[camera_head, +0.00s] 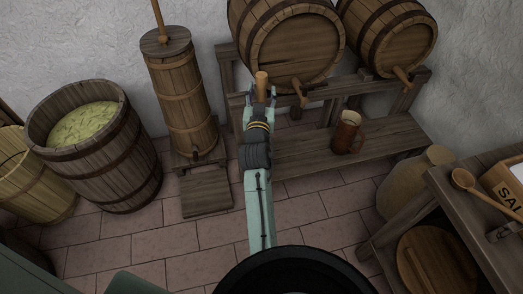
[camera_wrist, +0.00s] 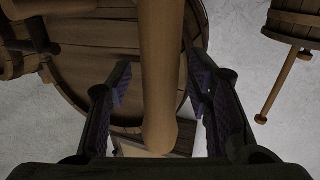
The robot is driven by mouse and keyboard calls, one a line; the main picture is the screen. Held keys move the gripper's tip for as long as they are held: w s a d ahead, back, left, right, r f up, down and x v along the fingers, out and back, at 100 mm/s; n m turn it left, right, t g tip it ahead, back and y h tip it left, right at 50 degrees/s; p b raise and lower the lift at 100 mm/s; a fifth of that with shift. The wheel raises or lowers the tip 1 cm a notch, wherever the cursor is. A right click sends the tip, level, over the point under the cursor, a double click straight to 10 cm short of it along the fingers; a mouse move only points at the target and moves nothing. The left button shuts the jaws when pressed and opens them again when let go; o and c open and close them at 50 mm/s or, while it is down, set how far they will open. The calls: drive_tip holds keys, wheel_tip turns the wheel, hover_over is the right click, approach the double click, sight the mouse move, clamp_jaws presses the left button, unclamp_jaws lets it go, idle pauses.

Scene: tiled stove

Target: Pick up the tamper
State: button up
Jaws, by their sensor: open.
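A plain light-wood rod, which I take to be the tamper (camera_head: 262,85), shows between my gripper's fingers in the head view, in front of the large barrel. In the wrist view the tamper (camera_wrist: 158,75) runs from the top edge to a rounded end below the middle. My gripper (camera_head: 261,97) is open. In the wrist view the gripper's two fingers (camera_wrist: 157,85) lie on either side of the rod, with a visible gap on each side. The tamper's other end is out of the wrist view and hidden by my gripper in the head view.
A large barrel (camera_head: 295,48) and a second barrel (camera_head: 397,40) rest on a wooden stand (camera_head: 285,160). A brown mug (camera_head: 346,132) stands on its lower shelf. A churn (camera_head: 183,95) with a staff stands left. A table with a spoon (camera_head: 480,185) is at right.

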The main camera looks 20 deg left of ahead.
drive_tip(key=shift+c, duration=0.2)
clamp_jaws()
drive_tip(key=shift+r, duration=0.15)
idle(0.3)
